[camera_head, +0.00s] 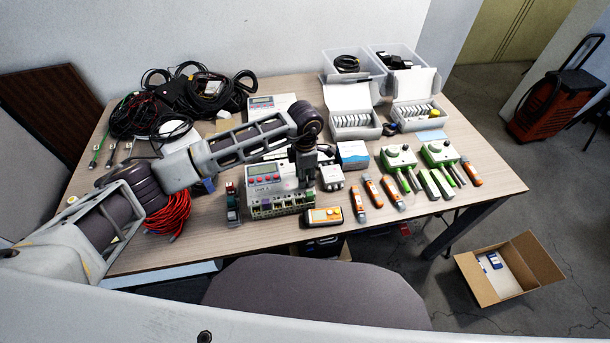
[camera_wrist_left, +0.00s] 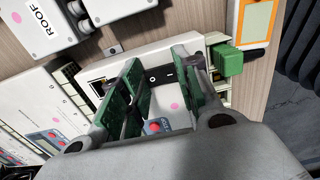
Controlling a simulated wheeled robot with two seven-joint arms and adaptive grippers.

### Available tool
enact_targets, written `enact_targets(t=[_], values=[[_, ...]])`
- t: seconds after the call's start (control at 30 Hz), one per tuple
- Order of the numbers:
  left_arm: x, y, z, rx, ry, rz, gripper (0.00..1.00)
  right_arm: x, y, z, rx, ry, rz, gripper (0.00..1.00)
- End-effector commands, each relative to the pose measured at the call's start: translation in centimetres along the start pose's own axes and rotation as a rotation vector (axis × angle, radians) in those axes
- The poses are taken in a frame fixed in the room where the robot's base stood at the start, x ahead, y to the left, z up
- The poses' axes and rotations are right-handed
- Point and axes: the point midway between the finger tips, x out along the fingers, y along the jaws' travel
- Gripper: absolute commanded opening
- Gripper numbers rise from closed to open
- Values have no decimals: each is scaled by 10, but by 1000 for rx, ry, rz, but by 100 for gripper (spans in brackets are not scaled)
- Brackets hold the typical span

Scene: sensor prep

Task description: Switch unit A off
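A white controller unit (camera_head: 285,183) with a small display and red buttons sits near the front middle of the table; its label is too small to read surely. In the left wrist view, the unit (camera_wrist_left: 180,118) shows a black rocker switch (camera_wrist_left: 160,76) with white O and line marks. My left gripper (camera_head: 305,180) is over the right part of this unit. In the left wrist view, the left gripper (camera_wrist_left: 158,70) has its green-padded fingers apart, one on each side of the switch, with nothing between them. Contact cannot be told. My right gripper is not in view.
A similar unit (camera_head: 262,103) stands behind. A grey box marked ROOF (camera_wrist_left: 60,25) is close by, as is an orange meter (camera_head: 324,216). Cables (camera_head: 185,95), orange-grey tools (camera_head: 372,192), green devices (camera_head: 398,157) and white boxes (camera_head: 352,123) crowd the table.

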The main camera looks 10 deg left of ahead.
Motion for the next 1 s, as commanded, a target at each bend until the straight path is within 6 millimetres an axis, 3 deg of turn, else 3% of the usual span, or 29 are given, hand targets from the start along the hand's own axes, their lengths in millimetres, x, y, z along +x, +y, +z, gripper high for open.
enact_targets(t=[0.03, 0.17, 0.4, 0.63, 1.0], values=[[0, 0, 0, 0, -2, 1, 38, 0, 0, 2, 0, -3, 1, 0], [0, 0, 0, 0, -1, 1, 54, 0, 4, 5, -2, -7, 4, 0], [0, 0, 0, 0, -1, 1, 54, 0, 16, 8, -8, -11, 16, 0], [-5, 1, 0, 0, -1, 2, 54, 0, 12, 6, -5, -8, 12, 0], [-45, 1, 0, 0, -2, 3, 54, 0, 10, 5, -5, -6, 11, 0]])
